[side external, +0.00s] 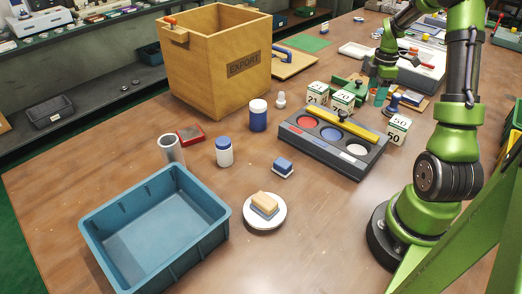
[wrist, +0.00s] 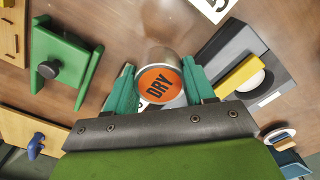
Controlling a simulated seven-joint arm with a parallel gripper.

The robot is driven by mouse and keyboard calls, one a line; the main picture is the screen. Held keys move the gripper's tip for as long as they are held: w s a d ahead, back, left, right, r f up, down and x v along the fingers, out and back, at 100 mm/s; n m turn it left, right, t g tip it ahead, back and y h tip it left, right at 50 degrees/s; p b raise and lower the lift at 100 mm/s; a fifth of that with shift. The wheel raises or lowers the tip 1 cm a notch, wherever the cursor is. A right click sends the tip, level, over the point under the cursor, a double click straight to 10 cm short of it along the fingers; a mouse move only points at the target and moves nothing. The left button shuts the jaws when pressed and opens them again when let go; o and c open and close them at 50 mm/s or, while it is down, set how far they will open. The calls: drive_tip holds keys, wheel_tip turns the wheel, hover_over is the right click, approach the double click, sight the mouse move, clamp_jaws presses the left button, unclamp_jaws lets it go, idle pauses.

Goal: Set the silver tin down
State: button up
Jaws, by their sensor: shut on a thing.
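The silver tin (wrist: 158,57) has a bare metal side and an orange round face marked "DRY". In the wrist view it sits between the two teal fingers of my gripper (wrist: 161,88), which is shut on it. In the side external view my gripper (side external: 380,92) is at the back right, beyond the grey tray with round wells. The tin cannot be clearly made out there, and I cannot tell whether its base touches the table.
Near my gripper are a green clamp (wrist: 62,62), the grey tray (side external: 350,163) with a yellow bar (side external: 347,123), and white number blocks (side external: 398,129). A wooden EXPORT crate (side external: 215,85) and a blue bin (side external: 103,262) stand left. Bare table lies front centre.

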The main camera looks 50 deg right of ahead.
wheel_tip(320, 180, up, 6)
drive_tip(key=w+a+n, duration=0.2)
drive_tip(key=w+a, duration=0.3)
drive_tip(key=a, duration=0.4)
drive_tip(key=w+a+n, duration=0.3)
drive_tip(key=w+a, duration=0.1)
drive_tip(key=a, duration=0.5)
drive_tip(key=w+a+n, duration=0.2)
drive_tip(key=w+a, duration=0.3)
drive_tip(key=a, duration=0.5)
drive_tip(key=s+a+n, duration=0.3)
drive_tip(key=a+n, duration=0.2)
drive_tip(key=a, duration=1.3)
drive_tip(key=n, duration=0.6)
hover_over(241, 289)
wheel_tip(241, 289, down, 15)
drive_tip(key=shift+r, duration=0.1)
